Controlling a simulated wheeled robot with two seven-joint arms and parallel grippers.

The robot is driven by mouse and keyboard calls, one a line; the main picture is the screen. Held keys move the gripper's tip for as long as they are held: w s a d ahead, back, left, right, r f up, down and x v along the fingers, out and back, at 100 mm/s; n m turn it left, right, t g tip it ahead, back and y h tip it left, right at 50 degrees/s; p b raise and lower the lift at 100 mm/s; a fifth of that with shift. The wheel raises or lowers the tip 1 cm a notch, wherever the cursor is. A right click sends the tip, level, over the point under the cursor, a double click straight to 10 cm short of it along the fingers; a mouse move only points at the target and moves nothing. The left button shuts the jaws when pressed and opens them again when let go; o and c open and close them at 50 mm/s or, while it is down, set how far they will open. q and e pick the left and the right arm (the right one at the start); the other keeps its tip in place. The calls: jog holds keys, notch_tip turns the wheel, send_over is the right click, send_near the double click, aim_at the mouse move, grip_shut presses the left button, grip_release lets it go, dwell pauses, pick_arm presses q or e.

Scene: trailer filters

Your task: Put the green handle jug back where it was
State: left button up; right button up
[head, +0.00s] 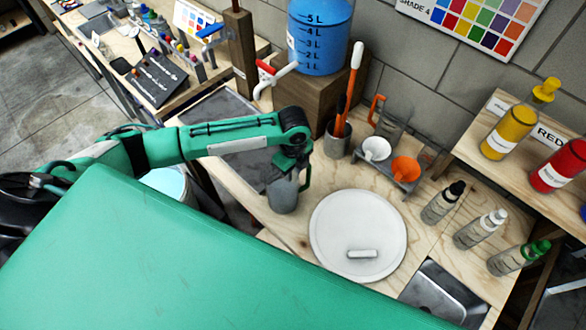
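The green handle jug (283,196) is a greyish see-through vessel near the middle of the head view, left of the round white lid. My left gripper (297,165) is at the jug's upper right side, where its handle is, and appears closed on that handle. The fingertips are small and partly merge with the dark green handle. I cannot tell whether the jug's base touches the bench. My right gripper is not in view.
An orange-handled jug (391,122) stands behind a grey rack with a white funnel (376,149) and an orange funnel (406,169). A tool cup (338,142), a round white lid (358,236) and several bottles (480,228) are nearby. A blue water container (320,38) stands behind.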

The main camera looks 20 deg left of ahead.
pick_arm(q)
jog(key=shift+w+r, duration=0.1)
jog(key=shift+r, duration=0.35)
notch_tip(320, 180, up, 12)
jog(key=b, duration=0.3)
jog(key=shift+f+b, duration=0.25)
jog(key=shift+b, duration=0.1)
